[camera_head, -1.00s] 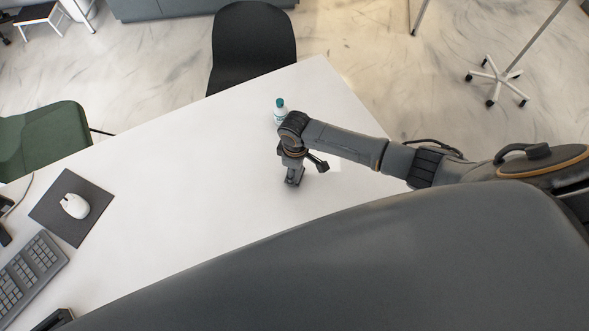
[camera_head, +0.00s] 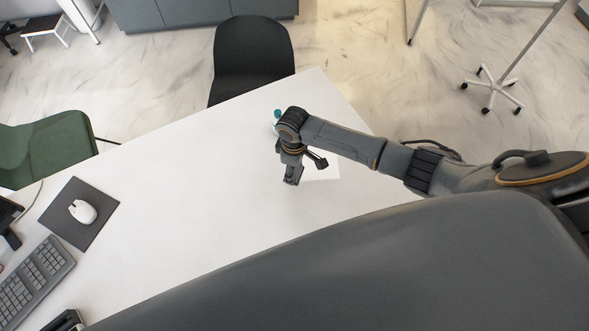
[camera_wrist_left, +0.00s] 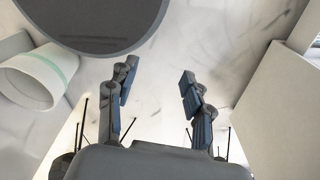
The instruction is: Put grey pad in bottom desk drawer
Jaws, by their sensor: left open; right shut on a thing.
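A dark grey pad (camera_head: 72,229) lies flat on the white desk (camera_head: 200,220) at the left in the head view, with a white mouse (camera_head: 83,211) on it. My right gripper (camera_head: 293,180) points down over the desk, well to the right of that pad. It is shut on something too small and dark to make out. My left gripper (camera_wrist_left: 155,90) shows only in the left wrist view, open, with nothing between its fingers. No desk drawer can be made out.
A teal-capped bottle (camera_head: 277,115) stands partly behind my right wrist. A pale sheet (camera_head: 325,170) lies beside the gripper. A keyboard (camera_head: 35,280) is at lower left. A black chair (camera_head: 252,60) stands beyond the desk. The left wrist view shows a white green-banded cylinder (camera_wrist_left: 35,78).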

